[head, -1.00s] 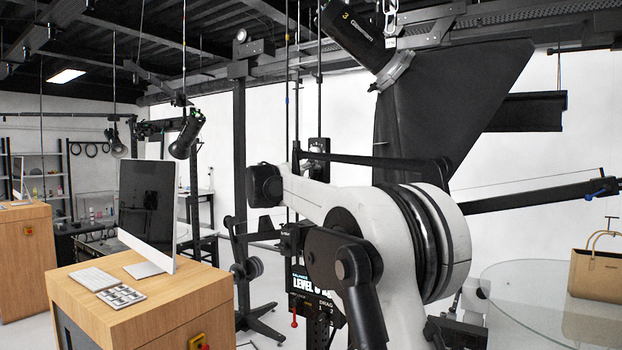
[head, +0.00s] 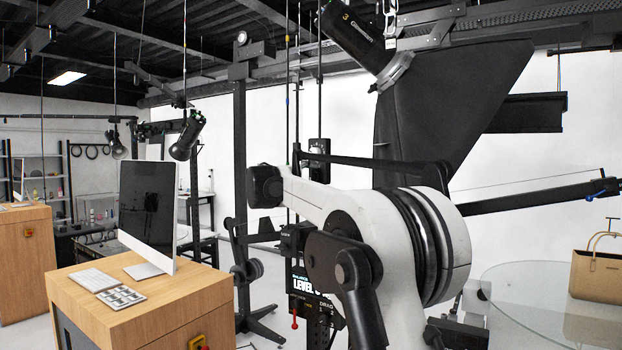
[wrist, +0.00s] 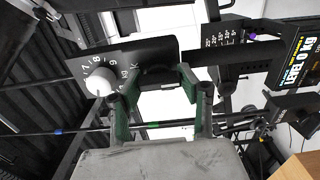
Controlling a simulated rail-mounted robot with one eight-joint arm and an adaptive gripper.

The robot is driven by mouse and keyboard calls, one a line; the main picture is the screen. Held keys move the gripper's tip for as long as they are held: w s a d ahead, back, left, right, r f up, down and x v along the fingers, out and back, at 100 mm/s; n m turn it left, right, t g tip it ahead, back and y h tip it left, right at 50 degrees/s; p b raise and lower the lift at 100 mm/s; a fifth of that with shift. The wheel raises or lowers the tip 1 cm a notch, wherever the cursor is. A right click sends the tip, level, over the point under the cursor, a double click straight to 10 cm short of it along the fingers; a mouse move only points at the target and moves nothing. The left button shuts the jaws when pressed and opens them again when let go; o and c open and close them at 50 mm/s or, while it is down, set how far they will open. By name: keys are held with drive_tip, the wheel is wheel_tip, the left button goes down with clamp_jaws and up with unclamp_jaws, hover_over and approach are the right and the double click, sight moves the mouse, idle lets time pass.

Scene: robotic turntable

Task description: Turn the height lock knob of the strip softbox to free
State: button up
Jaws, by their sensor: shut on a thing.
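In the wrist view, my gripper (wrist: 157,80) has its two green-padded fingers on either side of a dark part, which looks like the height lock knob (wrist: 157,74), at a dark panel (wrist: 120,55). The fingers are shut on it, but its exact outline and turned position are hard to make out. A round white knob (wrist: 99,82) with white numbers around it sits on the same panel, left of the fingers. In the head view my arm hides my gripper. A large black softbox (head: 450,100) hangs at upper right; I cannot tell if it is the strip softbox.
A wooden desk (head: 170,310) with a monitor (head: 147,205) stands at left. A glass turntable (head: 520,290) carries a tan bag (head: 597,273) at right. A black stand (head: 240,180) and hanging rods are close behind my arm. A lettered black display (wrist: 290,70) shows at right in the wrist view.

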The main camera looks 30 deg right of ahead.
drive_tip(key=o, duration=1.2)
drive_tip(key=v, duration=1.2)
drive_tip(key=s+a+f+m+y+b, duration=0.2)
drive_tip(key=s+a+f+y+b, duration=0.2)
drive_tip(key=s+f, duration=1.1)
drive_tip(key=s+a+f+m+g+y+b, duration=0.1)
drive_tip(key=s+a+f+y+b, duration=0.3)
drive_tip(key=s+f, duration=1.2)
drive_tip(key=s+a+f+m+g+y+b, duration=0.1)
drive_tip(key=s+a+f+m+y+b, duration=0.2)
drive_tip(key=s+a+f+y, duration=0.4)
drive_tip(key=shift+s+a+f+b, duration=0.1)
drive_tip(key=shift+s+f+b, duration=0.1)
drive_tip(key=shift+s+f, duration=1.4)
drive_tip(key=shift+s+a+f+b, duration=0.15)
drive_tip(key=shift+s+f, duration=1.05)
drive_tip(key=shift+f, duration=0.8)
drive_tip(key=shift+s+d+f+b, duration=0.1)
drive_tip(key=shift+s+f+b, duration=0.1)
drive_tip(key=shift+s+f, duration=1.4)
